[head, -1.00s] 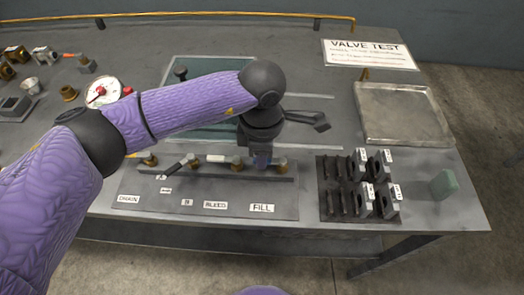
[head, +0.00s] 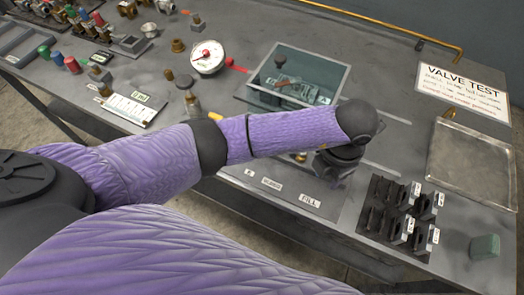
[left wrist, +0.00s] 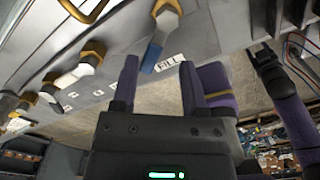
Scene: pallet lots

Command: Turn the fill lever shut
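The fill lever (left wrist: 152,55) shows in the left wrist view as a blue handle hanging from a brass valve (left wrist: 168,8), beside the FILL label (left wrist: 169,63). My left gripper (left wrist: 158,62) is open, its two dark fingers on either side of the blue handle's end in that view. I cannot tell whether either finger touches it. In the head view the FILL label (head: 310,199) shows on the panel, but my left wrist hides the lever and the fingers.
Other valve levers (left wrist: 86,66) stand in a row beside the fill lever. In the head view a round gauge (head: 207,56) and a glass-walled box (head: 298,100) stand behind my arm. A black rack (head: 385,215), a metal tray (head: 475,165) and a green block (head: 485,246) are at right.

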